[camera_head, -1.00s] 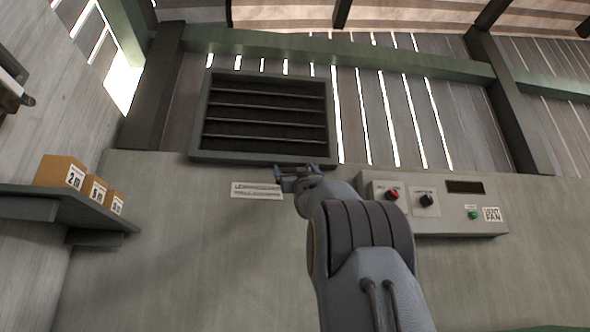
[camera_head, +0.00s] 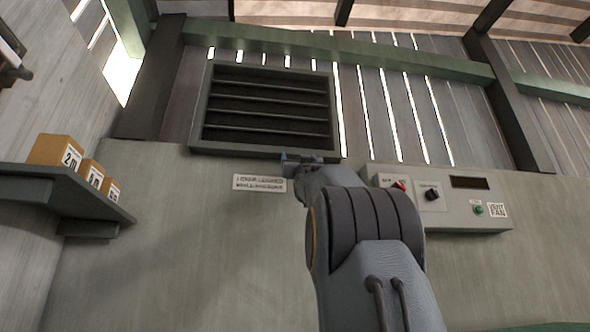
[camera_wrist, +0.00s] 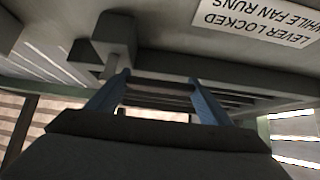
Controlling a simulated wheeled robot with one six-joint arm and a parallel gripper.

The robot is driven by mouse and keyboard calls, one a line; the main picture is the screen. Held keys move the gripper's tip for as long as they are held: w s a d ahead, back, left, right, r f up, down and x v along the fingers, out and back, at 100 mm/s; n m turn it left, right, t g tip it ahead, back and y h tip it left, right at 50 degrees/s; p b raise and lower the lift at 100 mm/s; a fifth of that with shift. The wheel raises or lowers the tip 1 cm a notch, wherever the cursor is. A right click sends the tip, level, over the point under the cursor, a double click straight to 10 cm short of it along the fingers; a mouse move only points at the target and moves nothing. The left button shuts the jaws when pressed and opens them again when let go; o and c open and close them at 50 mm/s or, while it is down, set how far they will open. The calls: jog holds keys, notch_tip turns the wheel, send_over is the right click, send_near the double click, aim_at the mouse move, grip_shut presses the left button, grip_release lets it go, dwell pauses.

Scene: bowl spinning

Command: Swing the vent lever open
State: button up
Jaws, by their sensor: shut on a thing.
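The vent (camera_head: 211,79) is a dark framed louvre with several horizontal slats, high on the wall in the head view. My gripper (camera_head: 303,160) is at the vent's lower right edge, above the arm. In the wrist view, the blue fingers of my gripper (camera_wrist: 158,92) stand on both sides of a dark bar, which looks like the lever (camera_wrist: 160,88), and are shut on it. A grey block with a short stem (camera_wrist: 110,35) is beside the left finger. The lever is mostly hidden by my gripper in the head view.
A sign (camera_head: 259,183) below the vent reads "LEVER LOCKED WHILE FAN RUNS" in the wrist view. A shelf (camera_head: 70,190) with boxes is at left.

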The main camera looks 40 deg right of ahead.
jog(key=shift+r, duration=0.1)
jog(key=o, duration=1.4)
jog(key=shift+a, duration=0.1)
jog(key=shift+o, duration=0.6)
jog(key=b+v, duration=0.5)
jog(key=v, duration=0.3)
jog(key=shift+b, duration=0.3)
